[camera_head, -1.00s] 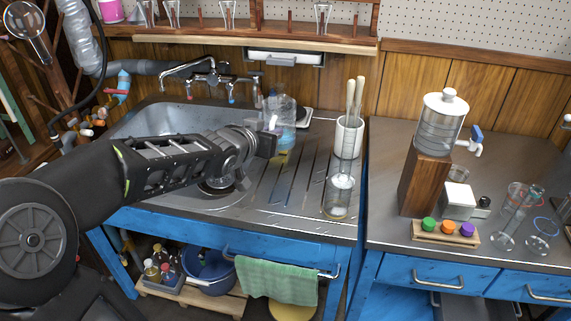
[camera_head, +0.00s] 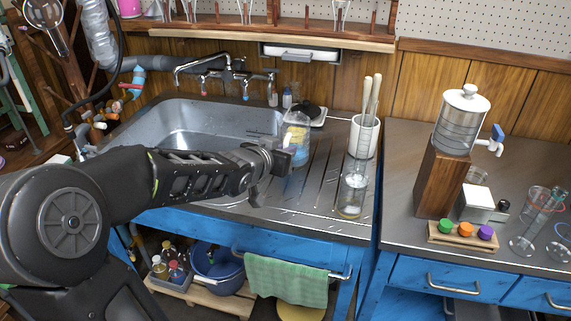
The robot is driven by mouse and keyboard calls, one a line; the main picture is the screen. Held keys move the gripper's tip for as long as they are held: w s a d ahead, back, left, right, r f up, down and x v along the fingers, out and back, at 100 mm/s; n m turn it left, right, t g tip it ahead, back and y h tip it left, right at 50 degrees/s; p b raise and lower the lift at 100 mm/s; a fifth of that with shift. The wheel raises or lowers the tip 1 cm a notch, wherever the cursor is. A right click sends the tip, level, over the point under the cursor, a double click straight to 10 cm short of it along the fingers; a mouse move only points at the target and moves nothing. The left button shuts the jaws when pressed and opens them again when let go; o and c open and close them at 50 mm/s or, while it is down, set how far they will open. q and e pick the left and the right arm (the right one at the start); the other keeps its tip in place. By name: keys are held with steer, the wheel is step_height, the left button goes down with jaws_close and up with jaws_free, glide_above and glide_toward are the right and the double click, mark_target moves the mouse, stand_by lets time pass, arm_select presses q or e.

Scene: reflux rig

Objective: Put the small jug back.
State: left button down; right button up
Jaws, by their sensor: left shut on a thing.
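The small jug (camera_head: 296,121) is clear, with something yellow and something blue showing in or through it. It appears upright over the back of the sink's ribbed drainboard (camera_head: 318,178). My left gripper (camera_head: 287,159) comes in from the left and is shut on the jug at its near side. The fingers are dark and partly hide the jug's lower part, so I cannot tell whether its base touches the drainboard. My right gripper is not in view.
A white pot with pale handles (camera_head: 362,138) and a clear glass vessel (camera_head: 350,200) stand right of the jug. A dish with a dark scrubber (camera_head: 308,112) and a small bottle (camera_head: 287,98) are behind it. The sink basin (camera_head: 190,128) lies left.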

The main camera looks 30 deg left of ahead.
arm_select(q)
steer(key=shift+f+b, duration=0.65)
steer(key=shift+f, duration=1.2)
steer(key=shift+f, duration=0.15)
steer(key=c, duration=1.5)
jaws_free()
steer(key=shift+o, duration=0.2)
